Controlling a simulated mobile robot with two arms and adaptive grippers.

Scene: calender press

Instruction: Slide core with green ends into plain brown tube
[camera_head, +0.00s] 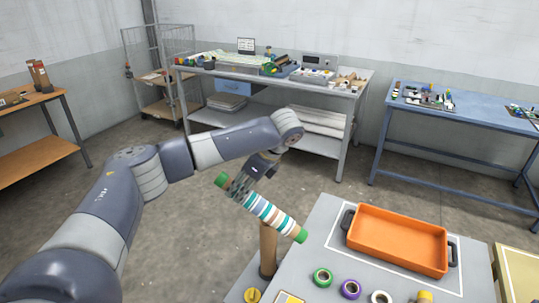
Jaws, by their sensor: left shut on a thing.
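The core with green ends (270,213) is a rod with white, teal, and other coloured stripes. It hangs tilted in the air, its lower right green end over the grey table's edge. My left gripper (242,187) is shut on it near its upper left green end. The plain brown tube (268,248) stands upright below the core, at the left edge of the grey table. The core passes in front of its top, so its upper opening is hidden. The core appears outside the tube. My right gripper is not in view.
The grey table (318,222) holds an orange tray (398,237) at right. Rings in green (322,277), purple (350,289) and white (381,297) lie along the front. A workbench (345,88) and a blue table (470,113) stand behind, with open floor between.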

